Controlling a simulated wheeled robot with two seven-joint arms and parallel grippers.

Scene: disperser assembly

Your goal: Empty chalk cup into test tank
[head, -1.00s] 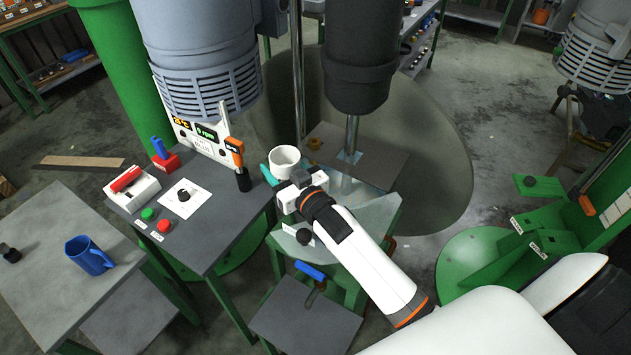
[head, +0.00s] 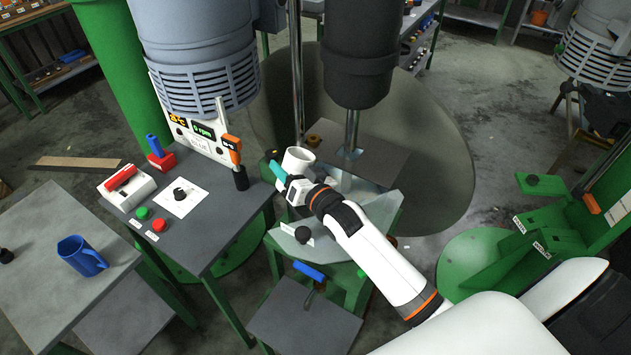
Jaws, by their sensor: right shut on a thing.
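A white cup (head: 298,160), which I take to be the chalk cup, is held by my right gripper (head: 290,180). The cup's contents cannot be made out. It is above the tank area, in front of the dark vertical motor's shaft. My left gripper is not in view.
A control table (head: 212,220) stands left of the tank with buttons, a red switch and an orange-handled tool (head: 235,155). A blue jug (head: 82,255) stands on the far left table. The dark motor (head: 358,65) and its shaft stand close behind the cup.

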